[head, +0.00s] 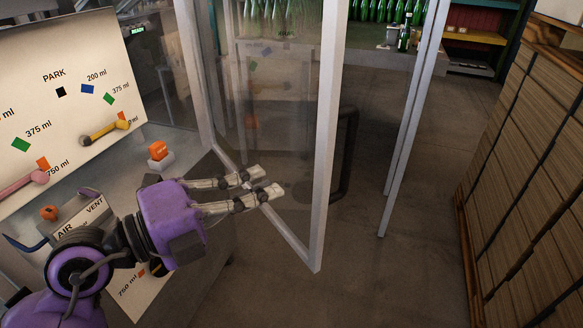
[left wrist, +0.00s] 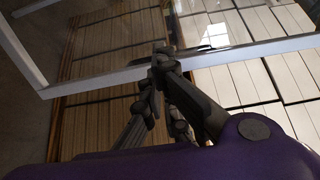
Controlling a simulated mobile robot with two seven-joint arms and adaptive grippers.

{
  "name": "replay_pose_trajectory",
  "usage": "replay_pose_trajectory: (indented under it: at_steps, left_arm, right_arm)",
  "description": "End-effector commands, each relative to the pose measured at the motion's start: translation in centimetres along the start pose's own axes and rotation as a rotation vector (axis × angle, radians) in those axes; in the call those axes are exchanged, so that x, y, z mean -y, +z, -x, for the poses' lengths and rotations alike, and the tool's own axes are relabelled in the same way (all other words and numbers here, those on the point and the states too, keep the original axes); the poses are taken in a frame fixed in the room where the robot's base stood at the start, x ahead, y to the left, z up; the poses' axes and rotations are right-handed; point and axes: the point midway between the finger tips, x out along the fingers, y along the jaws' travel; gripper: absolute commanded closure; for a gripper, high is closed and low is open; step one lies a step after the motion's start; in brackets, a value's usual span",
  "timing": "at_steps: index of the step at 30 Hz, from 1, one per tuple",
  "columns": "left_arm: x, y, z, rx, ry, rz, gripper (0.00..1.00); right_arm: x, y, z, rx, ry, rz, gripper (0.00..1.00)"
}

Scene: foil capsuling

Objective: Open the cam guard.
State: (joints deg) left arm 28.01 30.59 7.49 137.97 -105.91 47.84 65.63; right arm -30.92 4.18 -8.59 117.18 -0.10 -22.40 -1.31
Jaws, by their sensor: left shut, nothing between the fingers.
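The cam guard appears to be the clear panel in a pale metal frame (head: 328,130), standing upright and angled out from the machine, with open floor around its outer post. My left gripper (head: 266,182) is shut and empty, its fingers pointing right across the guard's lower part. In the left wrist view the fingertips (left wrist: 160,58) overlap a pale frame rail (left wrist: 105,80); I cannot tell whether they touch it. My right gripper is in neither view.
A sloping board (head: 60,95) with size marks and a yellow lever (head: 104,130) stands at left. An orange knob (head: 158,150) is near my left gripper. Stacked boxes (head: 530,170) line the right side. Green bottles (head: 375,10) stand behind.

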Motion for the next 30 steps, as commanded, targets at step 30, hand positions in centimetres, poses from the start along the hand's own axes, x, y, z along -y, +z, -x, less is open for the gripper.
replay_pose_trajectory:
  at_steps: [30]
  left_arm:
    - [0.1, 0.0, -6.6, 0.002, -0.002, 0.000, 1.00]
  right_arm:
    - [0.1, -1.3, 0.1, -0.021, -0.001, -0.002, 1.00]
